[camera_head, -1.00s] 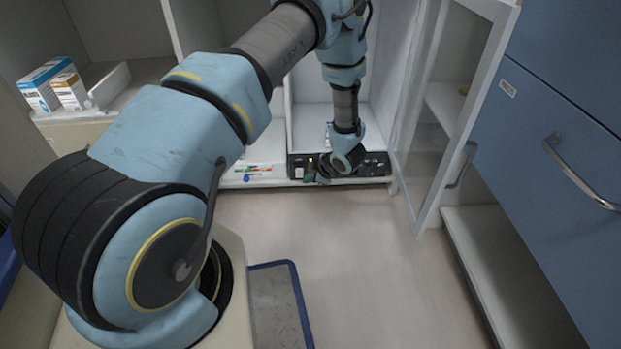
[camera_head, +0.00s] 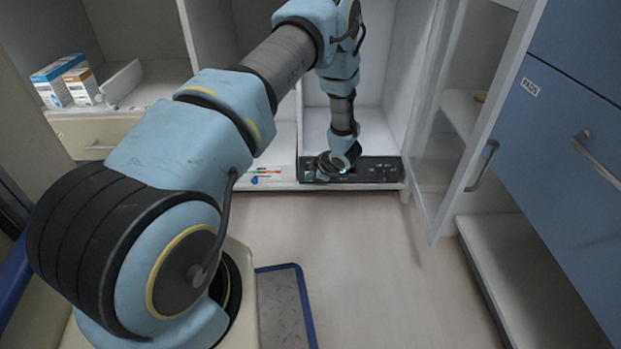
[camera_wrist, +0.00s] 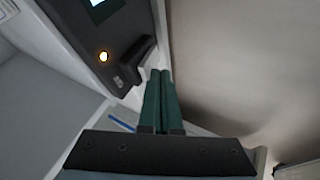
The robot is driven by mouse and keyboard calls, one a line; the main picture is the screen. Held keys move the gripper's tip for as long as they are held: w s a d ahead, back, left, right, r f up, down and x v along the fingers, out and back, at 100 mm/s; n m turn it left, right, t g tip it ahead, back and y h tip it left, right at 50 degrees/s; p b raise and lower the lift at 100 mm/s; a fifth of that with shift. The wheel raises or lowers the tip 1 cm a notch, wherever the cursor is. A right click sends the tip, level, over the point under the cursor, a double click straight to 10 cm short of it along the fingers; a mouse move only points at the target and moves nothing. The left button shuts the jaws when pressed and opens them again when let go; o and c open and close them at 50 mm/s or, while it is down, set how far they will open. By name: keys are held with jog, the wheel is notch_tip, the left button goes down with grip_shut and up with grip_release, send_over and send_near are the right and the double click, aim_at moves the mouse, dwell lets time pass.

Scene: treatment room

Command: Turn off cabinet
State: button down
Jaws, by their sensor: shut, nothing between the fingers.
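The cabinet's dark control panel (camera_head: 380,170) runs along the front of the bottom shelf in the head view. In the wrist view the panel (camera_wrist: 82,40) shows a lit amber round lamp (camera_wrist: 103,56), part of a bright screen (camera_wrist: 103,8) and a protruding black part (camera_wrist: 135,65). My gripper (camera_head: 318,173) is at the left end of the panel. Its green fingers (camera_wrist: 162,75) are shut and empty, with their tips beside the black part. I cannot tell whether they touch it. My gripper and wrist hide part of the panel in the head view.
A glass door (camera_head: 455,110) stands open to the right of the panel, near blue drawers (camera_head: 560,130). Coloured markers (camera_head: 265,175) lie on the shelf left of my gripper. Boxes (camera_head: 65,82) stand on the left counter. The floor (camera_head: 370,260) in front is clear.

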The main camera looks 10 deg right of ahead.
jog(key=shift+w+r+p, duration=0.1)
jog(key=shift+w+p, duration=0.2)
jog(key=shift+p, duration=0.05)
jog(key=shift+r+p, duration=0.85)
jog(key=shift+s, duration=0.15)
